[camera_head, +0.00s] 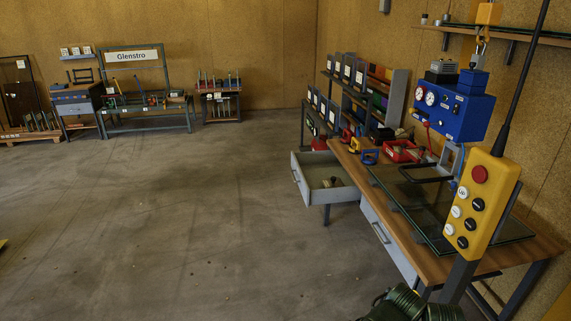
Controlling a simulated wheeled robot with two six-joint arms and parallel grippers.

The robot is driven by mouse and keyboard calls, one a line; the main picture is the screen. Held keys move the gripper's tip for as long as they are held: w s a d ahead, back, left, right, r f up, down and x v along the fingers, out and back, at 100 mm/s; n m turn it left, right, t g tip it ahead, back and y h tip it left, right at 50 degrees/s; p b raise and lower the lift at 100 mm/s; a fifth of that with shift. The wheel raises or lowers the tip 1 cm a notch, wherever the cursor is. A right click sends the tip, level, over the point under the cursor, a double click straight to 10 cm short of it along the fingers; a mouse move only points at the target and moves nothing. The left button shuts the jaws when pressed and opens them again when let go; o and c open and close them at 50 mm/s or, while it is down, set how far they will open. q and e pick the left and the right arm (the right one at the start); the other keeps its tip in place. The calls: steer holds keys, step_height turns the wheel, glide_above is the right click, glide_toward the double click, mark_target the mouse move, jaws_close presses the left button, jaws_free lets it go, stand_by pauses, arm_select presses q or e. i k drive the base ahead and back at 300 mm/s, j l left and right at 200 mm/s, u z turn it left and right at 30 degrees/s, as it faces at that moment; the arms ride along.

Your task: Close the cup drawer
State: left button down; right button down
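An open grey drawer (308,198) sticks out to the left from under the far part of the wooden workbench (432,266). Its front panel with a bar handle (297,177) faces left. A few small items (332,182) lie inside; I cannot tell exactly what they are. A second grey drawer (392,243), nearer to me in the same bench, looks shut. Neither of my grippers shows in the head view.
Glass panes (425,200) lie on the bench. A yellow button pendant (480,205) and a blue gauge box (455,112) hang over it. Green ribbed coils (400,305) are at the bottom edge. The floor (210,215) left of the drawers is clear.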

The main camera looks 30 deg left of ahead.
mark_target(308, 168)
steer(key=i+j+u, duration=0.3)
steer(key=i+j, duration=2.1)
steer(key=i, duration=0.1)
